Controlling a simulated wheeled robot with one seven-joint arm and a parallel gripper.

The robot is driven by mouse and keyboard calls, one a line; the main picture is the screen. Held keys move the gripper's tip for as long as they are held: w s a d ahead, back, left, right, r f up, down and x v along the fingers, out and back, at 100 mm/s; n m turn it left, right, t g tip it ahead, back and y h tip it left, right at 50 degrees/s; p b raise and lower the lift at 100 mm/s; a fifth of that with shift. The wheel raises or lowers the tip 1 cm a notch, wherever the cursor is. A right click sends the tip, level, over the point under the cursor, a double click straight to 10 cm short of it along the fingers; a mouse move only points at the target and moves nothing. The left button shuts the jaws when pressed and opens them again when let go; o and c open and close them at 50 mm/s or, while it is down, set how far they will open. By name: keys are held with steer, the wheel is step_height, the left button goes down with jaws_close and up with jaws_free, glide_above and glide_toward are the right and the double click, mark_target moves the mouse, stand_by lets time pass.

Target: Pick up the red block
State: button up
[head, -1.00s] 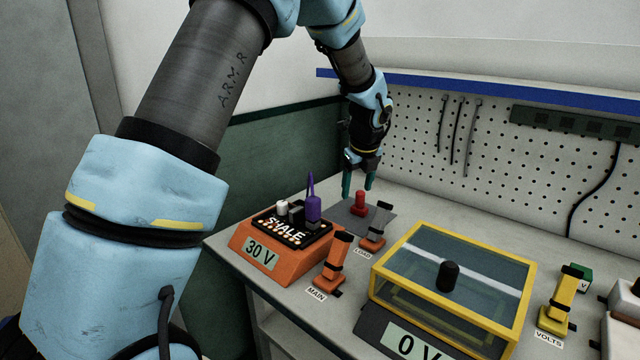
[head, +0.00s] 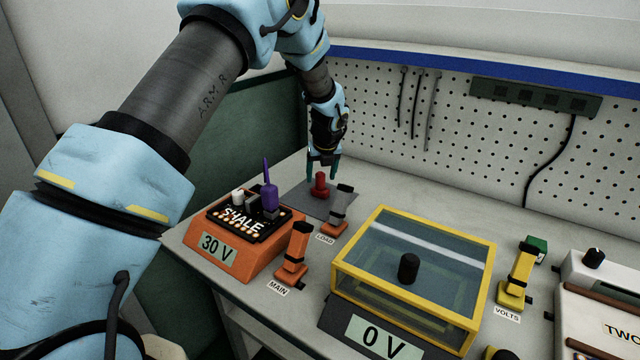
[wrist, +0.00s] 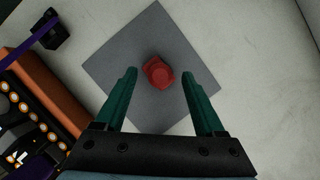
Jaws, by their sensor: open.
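The red block (head: 320,185) stands on a grey square mat (head: 310,204) toward the back of the bench. It looks like a short piece with a round knob on top. In the wrist view the red block (wrist: 158,72) lies just beyond and between the fingertips, on the grey mat (wrist: 205,48). My gripper (head: 322,179) points down over the mat with its green fingers either side of the block in the picture. In the wrist view my gripper (wrist: 160,72) is open and empty. I cannot tell whether a finger touches the block.
An orange 30 V unit (head: 222,246) with a purple upright piece stands left of the mat. The grey-topped LOAD lever (head: 338,208) is close in front of it. The orange MAIN lever (head: 295,255) and yellow-framed 0 V box (head: 340,285) stand nearer. A pegboard (head: 445,120) rises behind.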

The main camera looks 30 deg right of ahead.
mark_target(319, 190)
steer(key=shift+x, duration=1.25)
steer(key=shift+c, duration=0.3)
jaws_close()
